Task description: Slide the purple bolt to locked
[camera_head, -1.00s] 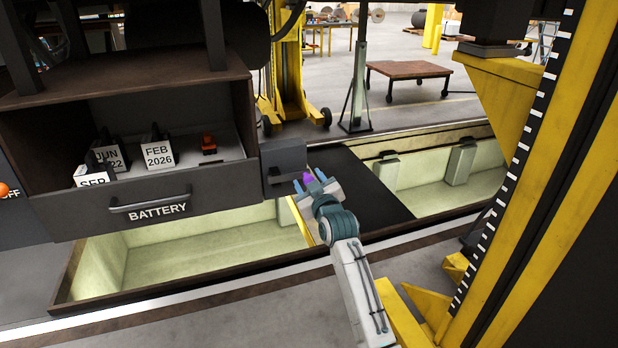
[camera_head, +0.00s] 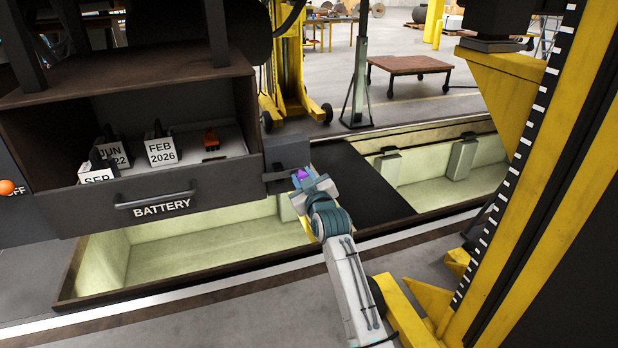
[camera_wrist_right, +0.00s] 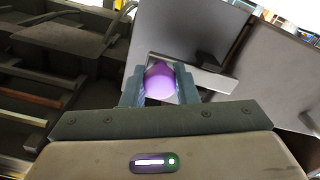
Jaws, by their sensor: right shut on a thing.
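The purple bolt knob (camera_head: 301,174) shows at the dark grey box (camera_head: 287,152) to the right of the battery drawer. My right gripper (camera_head: 303,178) is at the knob, and its arm comes up from the lower right. In the right wrist view the round purple knob (camera_wrist_right: 160,81) sits between the two fingers of my right gripper (camera_wrist_right: 160,88), which is shut on it. A grey metal bar (camera_wrist_right: 190,70) shows behind the knob. The rest of the bolt is hidden. My left gripper is not in view.
The battery drawer (camera_head: 120,207) is on the left, with date-labelled blocks and an orange-red item (camera_head: 211,139) inside. An open lit pit (camera_head: 200,247) lies below. A yellow jack column (camera_head: 520,170) stands at the right. A dark plate (camera_head: 360,185) covers part of the pit.

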